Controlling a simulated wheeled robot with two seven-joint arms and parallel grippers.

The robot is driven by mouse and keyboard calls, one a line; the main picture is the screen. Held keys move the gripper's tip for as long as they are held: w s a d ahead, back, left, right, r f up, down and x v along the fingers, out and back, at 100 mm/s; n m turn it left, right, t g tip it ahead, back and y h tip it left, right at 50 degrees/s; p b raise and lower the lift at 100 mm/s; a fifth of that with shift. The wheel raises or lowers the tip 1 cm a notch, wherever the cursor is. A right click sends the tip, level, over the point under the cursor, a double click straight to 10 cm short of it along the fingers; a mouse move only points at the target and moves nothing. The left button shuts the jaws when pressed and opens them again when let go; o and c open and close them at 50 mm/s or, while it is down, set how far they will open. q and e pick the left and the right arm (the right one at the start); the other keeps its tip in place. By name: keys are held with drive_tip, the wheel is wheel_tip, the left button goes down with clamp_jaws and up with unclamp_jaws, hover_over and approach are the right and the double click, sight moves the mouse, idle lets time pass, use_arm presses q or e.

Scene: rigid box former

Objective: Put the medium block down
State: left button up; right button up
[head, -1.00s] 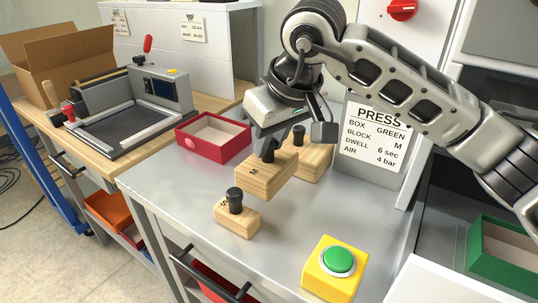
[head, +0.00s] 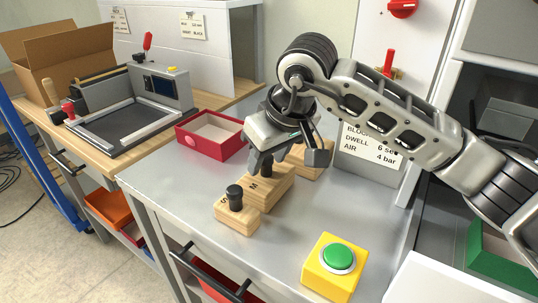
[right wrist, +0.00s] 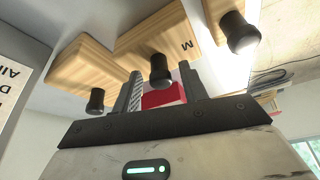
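The medium block (head: 270,190), wooden, marked M with a black knob, sits upright on the grey steel table between the small block (head: 236,217) and the large block (head: 312,160). It looks very close to the small block; I cannot tell if they touch. My right gripper (head: 266,162) is just above it. In the right wrist view my right gripper (right wrist: 160,88) has its fingers apart, with the medium block's knob (right wrist: 160,70) between their tips and gaps on both sides. The large block is partly hidden behind my gripper. My left gripper is not in view.
An open red box (head: 212,136) stands at the back left of the table. A yellow box with a green button (head: 338,258) is at the front right. A press sign (head: 372,150) stands behind, partly covered by my arm. The table's front left is clear.

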drive_tip(key=shift+r, duration=0.1)
drive_tip(key=shift+r, duration=0.25)
drive_tip(key=v, duration=1.1)
drive_tip(key=shift+s+r, duration=0.2)
drive_tip(key=shift+r, duration=0.1)
drive_tip(key=shift+d, duration=0.15)
drive_tip(key=shift+s, duration=0.1)
